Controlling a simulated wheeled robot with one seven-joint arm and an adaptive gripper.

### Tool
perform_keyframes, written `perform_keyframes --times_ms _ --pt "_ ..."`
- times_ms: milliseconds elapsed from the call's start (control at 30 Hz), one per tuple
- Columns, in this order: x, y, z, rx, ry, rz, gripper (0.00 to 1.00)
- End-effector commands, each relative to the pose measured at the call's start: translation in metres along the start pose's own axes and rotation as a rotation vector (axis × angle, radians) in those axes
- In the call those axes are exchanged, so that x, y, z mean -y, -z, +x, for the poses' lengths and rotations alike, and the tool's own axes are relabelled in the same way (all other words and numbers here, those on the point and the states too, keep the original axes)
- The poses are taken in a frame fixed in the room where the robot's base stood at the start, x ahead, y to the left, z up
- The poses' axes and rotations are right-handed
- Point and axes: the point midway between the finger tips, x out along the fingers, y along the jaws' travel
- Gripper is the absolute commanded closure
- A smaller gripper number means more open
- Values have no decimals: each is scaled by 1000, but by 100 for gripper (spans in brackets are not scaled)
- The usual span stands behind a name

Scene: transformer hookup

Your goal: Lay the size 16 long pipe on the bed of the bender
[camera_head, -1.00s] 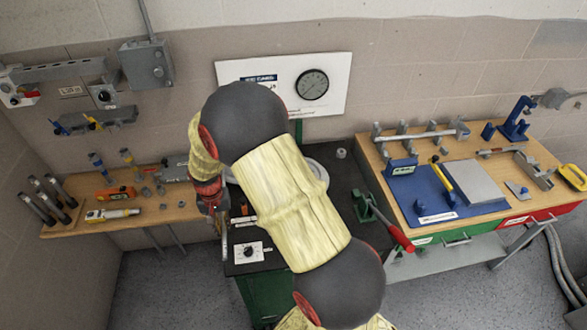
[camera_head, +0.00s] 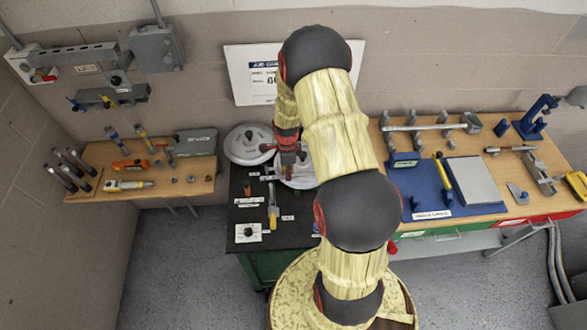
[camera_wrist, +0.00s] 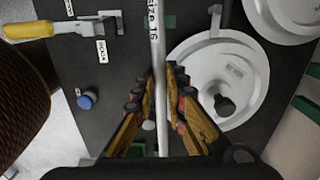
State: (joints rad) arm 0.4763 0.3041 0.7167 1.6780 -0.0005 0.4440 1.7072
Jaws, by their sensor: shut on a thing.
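The size 16 pipe (camera_wrist: 156,45), a grey tube with its size marked on it, runs upright through the middle of the wrist view. My gripper (camera_wrist: 163,95) is shut on it, one finger pad on each side. In the head view my gripper (camera_head: 288,158) is over the black-topped bench (camera_head: 245,213), beside the round grey discs. The pipe cannot be made out there; my arm hides part of the bench. I cannot tell whether the pipe touches anything below. No bender bed can be clearly picked out.
A grey disc (camera_head: 247,143) and a yellow-handled tool (camera_head: 273,212) lie on the bench. A blue cap (camera_wrist: 87,100) sits near the pipe. The left wooden table (camera_head: 95,192) holds dark upright pipes (camera_head: 70,168); the right workbench (camera_head: 465,150) holds a rack and tools.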

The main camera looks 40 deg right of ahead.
Motion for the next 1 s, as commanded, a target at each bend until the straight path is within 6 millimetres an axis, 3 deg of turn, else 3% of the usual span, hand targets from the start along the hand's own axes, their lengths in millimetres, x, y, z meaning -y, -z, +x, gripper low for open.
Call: perform_keyframes --times_ms 133,633,1000 --pt "1 3 9 0 3 35 100" --pt "0 1 10 -3 7 35 100" --pt "0 2 32 -3 6 35 100"
